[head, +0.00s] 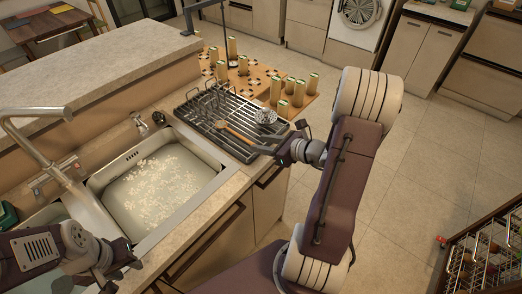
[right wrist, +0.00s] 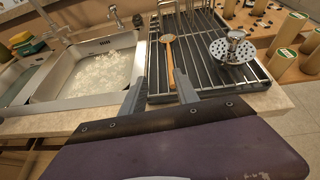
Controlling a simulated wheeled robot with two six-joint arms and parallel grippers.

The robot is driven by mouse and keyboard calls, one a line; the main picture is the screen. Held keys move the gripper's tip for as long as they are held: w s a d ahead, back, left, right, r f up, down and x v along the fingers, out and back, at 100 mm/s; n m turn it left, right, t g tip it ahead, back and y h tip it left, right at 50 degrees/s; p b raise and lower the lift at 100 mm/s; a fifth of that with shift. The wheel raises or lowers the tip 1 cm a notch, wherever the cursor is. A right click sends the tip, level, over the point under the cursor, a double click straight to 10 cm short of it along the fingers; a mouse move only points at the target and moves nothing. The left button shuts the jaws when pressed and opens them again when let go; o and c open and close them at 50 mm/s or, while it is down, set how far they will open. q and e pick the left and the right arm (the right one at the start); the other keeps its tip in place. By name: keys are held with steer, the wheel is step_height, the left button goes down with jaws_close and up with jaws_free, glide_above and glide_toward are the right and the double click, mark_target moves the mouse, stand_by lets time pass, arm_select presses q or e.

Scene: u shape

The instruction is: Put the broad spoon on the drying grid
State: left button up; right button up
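A wooden spoon with a broad head (head: 234,132) lies on the black wire drying grid (head: 196,123) beside the sink. In the right wrist view the spoon (right wrist: 170,55) has its head away from me and its handle end toward my fingers. My right gripper (head: 278,148) is at the near right edge of the grid. In the right wrist view its fingers (right wrist: 160,94) are apart, with nothing clearly held; the handle end is just beyond the right fingertip. My left gripper (head: 128,266) is in front of the sink, apparently open and empty.
A perforated metal utensil (head: 266,116) stands on the grid, right of the spoon. The sink (head: 133,158) holds water with foam. Several pale cylinders (head: 299,93) stand on a wooden board behind the grid. A tall faucet (head: 32,112) rises at the left.

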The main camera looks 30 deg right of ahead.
arm_select(q)
steer(key=shift+d, duration=0.1)
arm_select(e)
steer(key=a+n+g, duration=0.1)
steer(key=a, duration=0.1)
steer(key=s+a+n+y, duration=0.1)
steer(key=a, duration=0.1)
steer(key=s+a+f+n+g+y, duration=0.1)
steer(key=a+n, duration=0.1)
steer(key=shift+a+g, duration=0.25)
steer(key=shift+g, duration=0.05)
arm_select(q)
steer(key=shift+a, duration=0.25)
steer(key=shift+d, duration=0.15)
arm_select(e)
steer(key=s+a+f+n+g+h, duration=0.2)
steer(key=s+n, duration=0.4)
steer(key=n, duration=0.7)
steer(key=s+a+f+n+g+h, duration=0.2)
steer(key=s+a+n+g+h, duration=0.2)
steer(key=n, duration=1)
steer(key=shift+s+g+h, duration=0.5)
steer(key=shift+s+g, duration=0.5)
steer(key=shift+g, duration=0.2)
